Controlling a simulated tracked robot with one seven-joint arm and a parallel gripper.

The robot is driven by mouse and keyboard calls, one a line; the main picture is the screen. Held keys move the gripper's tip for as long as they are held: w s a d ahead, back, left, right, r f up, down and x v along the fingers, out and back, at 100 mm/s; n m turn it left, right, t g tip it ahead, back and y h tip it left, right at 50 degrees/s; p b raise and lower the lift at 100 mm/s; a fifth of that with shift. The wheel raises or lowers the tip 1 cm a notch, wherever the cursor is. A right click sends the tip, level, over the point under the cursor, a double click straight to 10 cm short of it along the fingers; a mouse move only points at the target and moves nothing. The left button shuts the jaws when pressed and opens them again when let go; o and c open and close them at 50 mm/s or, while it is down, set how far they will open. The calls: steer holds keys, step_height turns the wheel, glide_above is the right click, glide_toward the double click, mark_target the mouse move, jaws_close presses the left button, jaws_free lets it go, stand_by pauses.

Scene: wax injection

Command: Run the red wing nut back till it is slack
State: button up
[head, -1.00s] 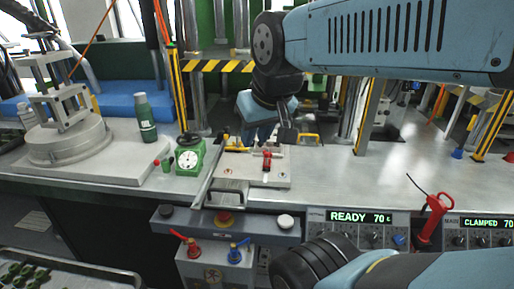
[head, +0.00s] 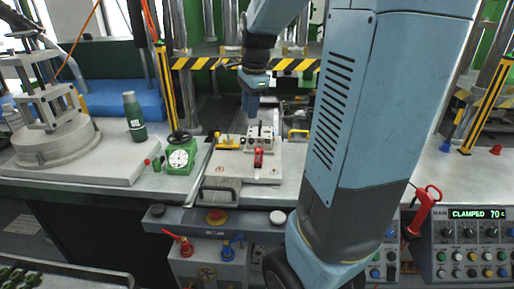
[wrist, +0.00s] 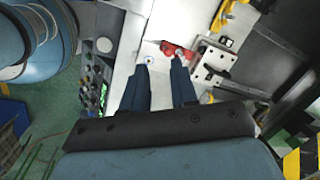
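The red wing nut (head: 258,158) stands on the front part of a light metal plate (head: 240,175) on the bench. In the wrist view the red part (wrist: 171,48) lies just beyond the fingertips, nearer the right finger, beside a metal bracket (wrist: 213,65). My gripper (head: 251,112) points down above and behind the wing nut in the head view, apart from it. In the wrist view my gripper (wrist: 160,66) has its two dark blue fingers spread, with nothing between them.
A yellow toggle handle (head: 227,142) and another yellow handle (head: 298,134) flank the fixture. A green dial gauge (head: 181,156) stands to the left. A control box with red and blue valves (head: 207,255) sits in front. A striped bar (head: 205,63) crosses behind.

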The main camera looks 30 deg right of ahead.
steer(key=w+d+f+m+g, duration=0.2)
steer(key=w+d+f+m, duration=0.5)
steer(key=m, duration=0.2)
step_height(320, 180, down, 13)
steer(key=shift+d+f, duration=0.1)
steer(key=shift+d, duration=0.05)
